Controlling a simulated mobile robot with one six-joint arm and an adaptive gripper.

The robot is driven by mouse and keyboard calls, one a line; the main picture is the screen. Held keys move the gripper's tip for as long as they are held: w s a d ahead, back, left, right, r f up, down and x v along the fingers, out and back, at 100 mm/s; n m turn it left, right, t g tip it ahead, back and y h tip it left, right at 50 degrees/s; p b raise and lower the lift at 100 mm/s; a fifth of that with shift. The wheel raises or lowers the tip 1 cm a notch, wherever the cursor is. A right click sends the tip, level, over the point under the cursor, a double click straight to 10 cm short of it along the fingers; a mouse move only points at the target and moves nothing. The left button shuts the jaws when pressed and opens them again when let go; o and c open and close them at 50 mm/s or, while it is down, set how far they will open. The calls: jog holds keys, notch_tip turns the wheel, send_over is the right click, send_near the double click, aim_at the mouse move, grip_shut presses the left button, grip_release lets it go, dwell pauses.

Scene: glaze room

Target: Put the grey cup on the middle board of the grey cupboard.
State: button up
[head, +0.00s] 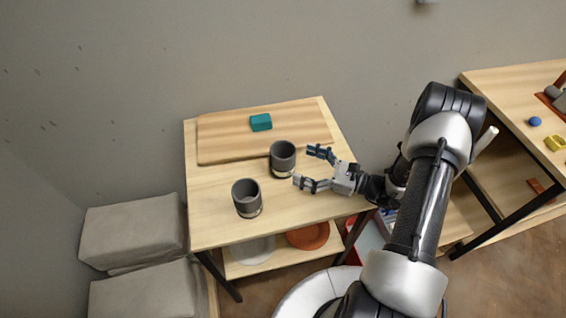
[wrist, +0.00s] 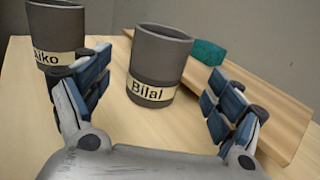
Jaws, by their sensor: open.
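Two dark grey cups stand upright on the wooden table. One cup (head: 283,157) is just left of my gripper (head: 309,168); in the wrist view this cup (wrist: 158,68) has a label reading "Bilal". The other cup (head: 246,196) is nearer the table's front; in the wrist view this cup (wrist: 56,32) is partly cut off, its label ending in "iko". My gripper is open and empty, level with the table top area, its fingers pointing at the Bilal cup from the right, one to each side of it. The grey cupboard is not in view.
A wooden board (head: 222,144) with a teal block (head: 261,122) lies at the table's back. A pale plate (head: 252,250) and an orange-red plate (head: 308,236) are on the shelf below. Grey cushioned blocks (head: 130,228) stand left. Another table (head: 505,86) stands right.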

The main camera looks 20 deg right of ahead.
aim_at(284, 158)
jog(key=b+x, duration=0.1)
jog(key=x, duration=0.6)
jog(key=shift+s+f, duration=0.1)
jog(key=shift+f, duration=0.05)
jog(key=shift+c, duration=0.3)
jog(key=c, duration=1.2)
jog(key=shift+c, duration=0.9)
